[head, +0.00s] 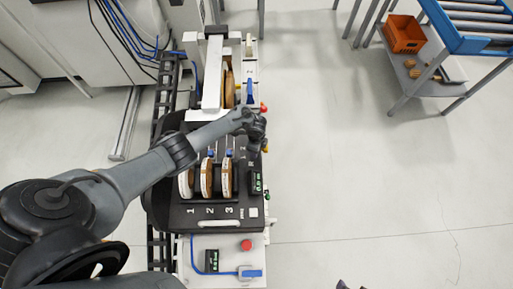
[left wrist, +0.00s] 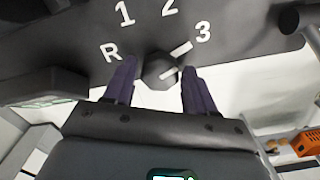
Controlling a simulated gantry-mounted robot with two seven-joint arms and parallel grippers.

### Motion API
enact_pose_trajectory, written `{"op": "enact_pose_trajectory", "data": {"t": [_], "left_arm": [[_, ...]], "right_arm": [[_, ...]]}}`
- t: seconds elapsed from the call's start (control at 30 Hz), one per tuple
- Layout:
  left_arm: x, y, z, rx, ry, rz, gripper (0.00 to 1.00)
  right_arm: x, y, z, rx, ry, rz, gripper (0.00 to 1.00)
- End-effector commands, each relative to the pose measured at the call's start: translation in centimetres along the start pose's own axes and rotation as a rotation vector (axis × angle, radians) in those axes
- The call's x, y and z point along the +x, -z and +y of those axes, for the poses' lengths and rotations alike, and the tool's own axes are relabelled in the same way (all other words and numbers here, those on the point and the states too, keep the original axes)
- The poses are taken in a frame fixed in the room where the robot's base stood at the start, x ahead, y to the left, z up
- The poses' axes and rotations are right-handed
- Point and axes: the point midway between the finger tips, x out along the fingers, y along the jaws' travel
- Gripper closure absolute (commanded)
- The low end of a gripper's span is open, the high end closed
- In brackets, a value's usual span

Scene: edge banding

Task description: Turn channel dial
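The channel dial (left wrist: 160,68) is a dark round knob on the machine's dark panel, with R, 1, 2 and 3 printed around it. Its white pointer line is towards the 3. My left gripper (left wrist: 159,72) is open in the left wrist view, one purple finger on each side of the dial; I cannot tell if they touch it. In the head view my left gripper (head: 257,132) is at the panel's right edge and hides the dial. A small dark tip at the bottom edge of the head view may be my right gripper (head: 343,284).
The machine panel (head: 215,218) carries several coil discs (head: 207,178) in slots. A red button (head: 246,245) is on the front base. An orange crate (head: 404,34) is on a shelf under a roller table (head: 485,20). The floor right of the machine is clear.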

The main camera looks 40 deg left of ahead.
Motion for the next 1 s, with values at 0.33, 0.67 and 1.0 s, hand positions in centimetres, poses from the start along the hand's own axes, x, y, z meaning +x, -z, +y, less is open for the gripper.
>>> {"op": "enact_pose_trajectory", "data": {"t": [0.33,0.67,1.0], "left_arm": [[0.0,0.0,0.0,-0.001,0.0,0.0,0.3],[-3.3,0.0,-0.1,0.0,0.003,0.001,0.3],[-8.8,0.0,0.0,0.0,0.001,0.0,0.3]], "right_arm": [[0.0,0.0,-0.1,0.003,0.002,0.0,0.43],[-1.4,0.5,-0.2,0.009,0.007,0.001,0.43],[-3.2,1.1,-0.1,0.009,0.007,0.001,0.43]]}}
